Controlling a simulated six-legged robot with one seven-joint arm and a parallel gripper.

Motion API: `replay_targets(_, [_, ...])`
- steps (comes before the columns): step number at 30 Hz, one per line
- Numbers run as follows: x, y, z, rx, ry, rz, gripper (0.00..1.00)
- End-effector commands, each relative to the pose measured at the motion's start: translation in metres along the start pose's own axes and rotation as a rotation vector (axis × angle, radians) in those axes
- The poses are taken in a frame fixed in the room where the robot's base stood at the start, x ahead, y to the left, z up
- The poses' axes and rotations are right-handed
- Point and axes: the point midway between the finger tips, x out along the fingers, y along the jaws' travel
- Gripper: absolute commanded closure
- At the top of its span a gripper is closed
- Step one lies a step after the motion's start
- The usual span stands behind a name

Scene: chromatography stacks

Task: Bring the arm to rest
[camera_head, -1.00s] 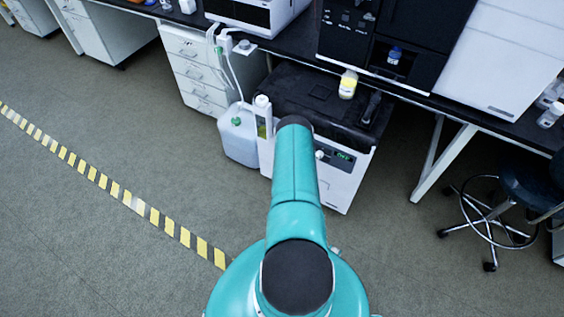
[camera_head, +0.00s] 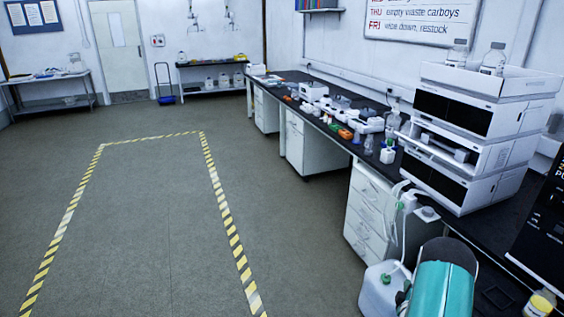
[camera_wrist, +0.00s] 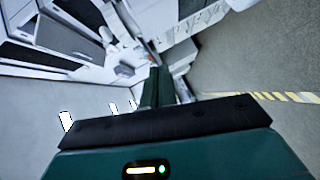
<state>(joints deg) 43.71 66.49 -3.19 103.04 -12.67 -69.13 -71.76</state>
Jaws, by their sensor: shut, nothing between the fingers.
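My gripper (camera_wrist: 158,84) shows in the wrist view as dark green fingers close together, with nothing visible between them. The wrist view is tilted, with white lab equipment beyond the fingers and floor to the right. In the head view only a teal link of my arm shows at the bottom right, beside the bench. My gripper is out of that view. The arm link overlaps the area near a white jug (camera_head: 380,291) in the picture; I cannot tell the gap between them.
A black bench (camera_head: 343,143) with stacked white instruments (camera_head: 470,130) runs along the right. A yellow-labelled bottle (camera_head: 538,303) stands at the bottom right. A trolley (camera_head: 165,84) stands at the back.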

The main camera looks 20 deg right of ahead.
Motion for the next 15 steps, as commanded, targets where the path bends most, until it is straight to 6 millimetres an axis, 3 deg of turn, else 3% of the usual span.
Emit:
replay_targets(1, [0.004, 0.021, -0.019, 0.024, 0.009, -0.017, 1.00])
replay_targets(7, [0.005, 0.084, -0.084, 0.144, 0.011, -0.120, 1.00])
replay_targets(15, [-0.032, 0.155, -0.173, 0.307, -0.004, -0.263, 1.00])
